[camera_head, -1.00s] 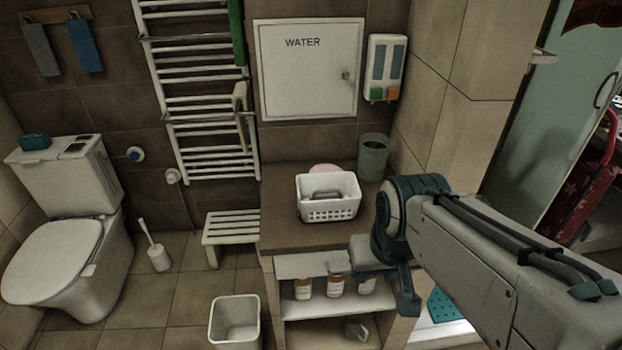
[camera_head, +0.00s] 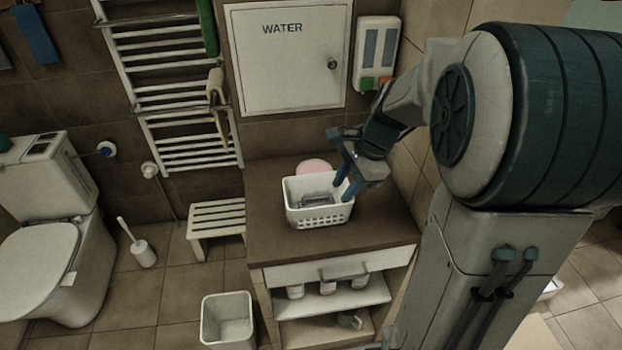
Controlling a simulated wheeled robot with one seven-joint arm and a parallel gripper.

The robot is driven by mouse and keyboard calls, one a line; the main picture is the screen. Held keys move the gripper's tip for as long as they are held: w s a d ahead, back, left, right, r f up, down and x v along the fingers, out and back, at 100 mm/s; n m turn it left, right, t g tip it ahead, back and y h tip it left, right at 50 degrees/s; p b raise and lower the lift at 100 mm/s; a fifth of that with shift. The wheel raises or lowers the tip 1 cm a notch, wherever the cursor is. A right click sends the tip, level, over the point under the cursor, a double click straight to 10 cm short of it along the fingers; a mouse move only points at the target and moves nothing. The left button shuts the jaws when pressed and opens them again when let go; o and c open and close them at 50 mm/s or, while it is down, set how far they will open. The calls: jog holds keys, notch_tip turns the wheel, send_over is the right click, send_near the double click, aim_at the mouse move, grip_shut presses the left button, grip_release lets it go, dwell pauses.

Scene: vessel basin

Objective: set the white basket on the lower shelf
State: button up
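The white basket (camera_head: 318,214) stands upright on the brown countertop of the cabinet, with a grey item (camera_head: 318,200) inside. My gripper (camera_head: 346,187) reaches down at the basket's right end, its two blue fingers apart and close to the right rim. Whether the fingers touch the rim is unclear. The lower shelf (camera_head: 305,330) is in the open cabinet below the counter, under a shelf (camera_head: 345,298) with several bottles. A dark grey mug-like item (camera_head: 350,321) stands at the lower shelf's right side.
A drawer front with a handle (camera_head: 343,275) lies just under the countertop. A pink round item (camera_head: 314,167) is behind the basket. A white bin (camera_head: 228,320) and a slatted stool (camera_head: 217,220) stand left of the cabinet. The counter's front and left are clear.

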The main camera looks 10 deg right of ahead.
jog(key=w+m, duration=0.2)
send_near(312, 226)
jog(key=shift+m+y, duration=0.3)
jog(key=shift+d+p+x, duration=0.2)
jog(key=shift+d+x, duration=0.05)
jog(key=shift+x, duration=1)
jog(key=shift+d+p+x, duration=0.15)
jog(key=shift+d+x, duration=0.05)
jog(key=shift+x, duration=1.05)
jog(key=shift+w+f, duration=0.1)
jog(key=shift+w, duration=0.05)
grip_shut()
